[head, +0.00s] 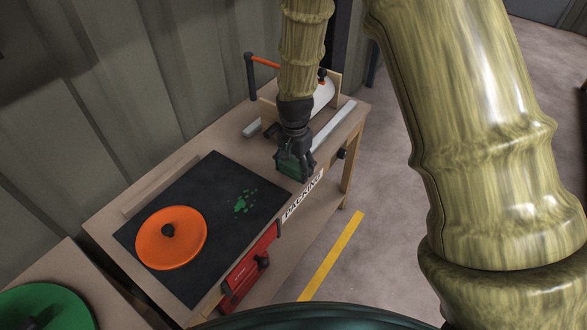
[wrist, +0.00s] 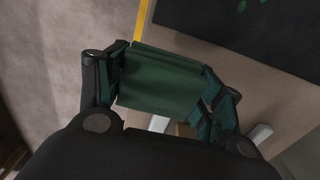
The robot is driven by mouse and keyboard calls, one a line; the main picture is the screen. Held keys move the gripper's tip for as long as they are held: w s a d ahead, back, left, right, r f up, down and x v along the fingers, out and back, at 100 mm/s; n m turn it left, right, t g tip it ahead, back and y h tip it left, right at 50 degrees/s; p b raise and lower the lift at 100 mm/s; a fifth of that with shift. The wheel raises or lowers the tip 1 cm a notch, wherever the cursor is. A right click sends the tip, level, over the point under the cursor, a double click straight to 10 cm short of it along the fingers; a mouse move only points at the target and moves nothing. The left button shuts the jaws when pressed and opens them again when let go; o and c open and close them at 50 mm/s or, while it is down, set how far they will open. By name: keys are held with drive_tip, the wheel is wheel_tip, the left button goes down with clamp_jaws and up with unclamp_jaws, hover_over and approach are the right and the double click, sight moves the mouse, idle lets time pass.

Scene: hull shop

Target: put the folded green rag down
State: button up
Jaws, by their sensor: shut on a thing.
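The folded green rag (wrist: 158,78) is between the fingers of my gripper (wrist: 165,88) in the wrist view, and the fingers are shut on it. In the head view the dark green rag (head: 291,168) shows at the end of my gripper (head: 296,160), over the packing table (head: 232,143) near its front edge, just right of the black mat. I cannot tell whether the rag touches the tabletop. The lower part of the rag is partly hidden by the fingers.
A black mat (head: 208,235) carries an orange disc with a knob (head: 171,237) and scattered green bits (head: 245,201). A white roll (head: 318,95) and a grey bar (head: 334,124) lie behind my gripper. A red box (head: 250,268) hangs on the table's front. A green lid (head: 45,308) sits lower left.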

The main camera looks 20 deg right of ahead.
sight(293, 170)
drive_tip(key=shift+w, duration=0.4)
drive_tip(key=shift+w+f, duration=0.45)
drive_tip(key=shift+f, duration=0.35)
drive_tip(key=shift+f+p, duration=0.55)
drive_tip(key=shift+p, duration=0.15)
drive_tip(key=shift+f, duration=0.25)
drive_tip(key=shift+f, duration=0.6)
drive_tip(key=o, duration=1.4)
drive_tip(key=shift+c, duration=0.2)
drive_tip(key=shift+w+r+b, duration=0.1)
drive_tip(key=shift+b, duration=0.25)
